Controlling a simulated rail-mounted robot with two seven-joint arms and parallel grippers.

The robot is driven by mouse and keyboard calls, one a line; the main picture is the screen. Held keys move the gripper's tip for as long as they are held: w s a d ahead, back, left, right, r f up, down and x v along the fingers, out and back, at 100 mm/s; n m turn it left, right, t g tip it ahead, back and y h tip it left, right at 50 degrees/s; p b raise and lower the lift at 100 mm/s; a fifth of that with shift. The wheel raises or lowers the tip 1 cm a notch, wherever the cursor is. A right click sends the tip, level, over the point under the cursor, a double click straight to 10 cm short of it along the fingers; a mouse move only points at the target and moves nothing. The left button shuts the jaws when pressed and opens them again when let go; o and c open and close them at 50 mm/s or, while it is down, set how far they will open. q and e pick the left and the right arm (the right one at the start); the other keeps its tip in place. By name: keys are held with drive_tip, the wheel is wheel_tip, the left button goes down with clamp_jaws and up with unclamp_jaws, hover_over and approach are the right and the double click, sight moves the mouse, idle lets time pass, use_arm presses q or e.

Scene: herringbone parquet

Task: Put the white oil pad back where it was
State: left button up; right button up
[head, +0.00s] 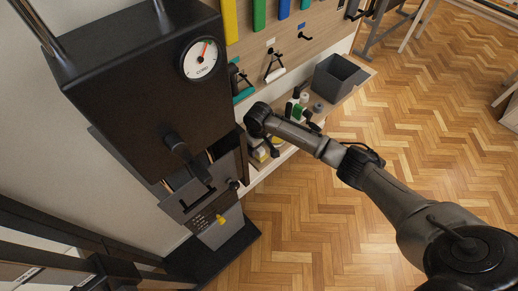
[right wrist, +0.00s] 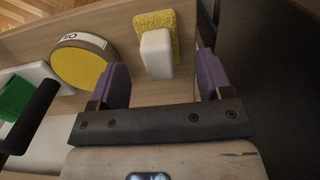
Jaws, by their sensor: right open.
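My right gripper (right wrist: 164,77) is open, its two purple fingers apart in the right wrist view. A white block with rounded edges (right wrist: 157,53), which looks like the white oil pad, shows between and beyond the fingertips. It lies against a yellow sponge-like pad (right wrist: 154,20). I cannot tell whether the fingers touch it. Left of the fingers is a round tin (right wrist: 80,63) with a yellow face and a lettered label. In the head view my right arm reaches over the shelf beside the dark machine, and its wrist hides much there. My left gripper is not in view.
The dark machine (head: 150,90) with a dial (head: 200,58) stands close left of my right wrist. A grey bin (head: 338,78) and small bottles (head: 297,106) stand on the shelf. A green item (right wrist: 14,97) is at left in the wrist view. Parquet floor (head: 300,220) is open.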

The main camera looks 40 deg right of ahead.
wheel_tip(320, 180, up, 9)
drive_tip(key=p, duration=0.1)
drive_tip(key=shift+f+p, duration=0.2)
drive_tip(key=shift+p, duration=0.1)
idle(0.4)
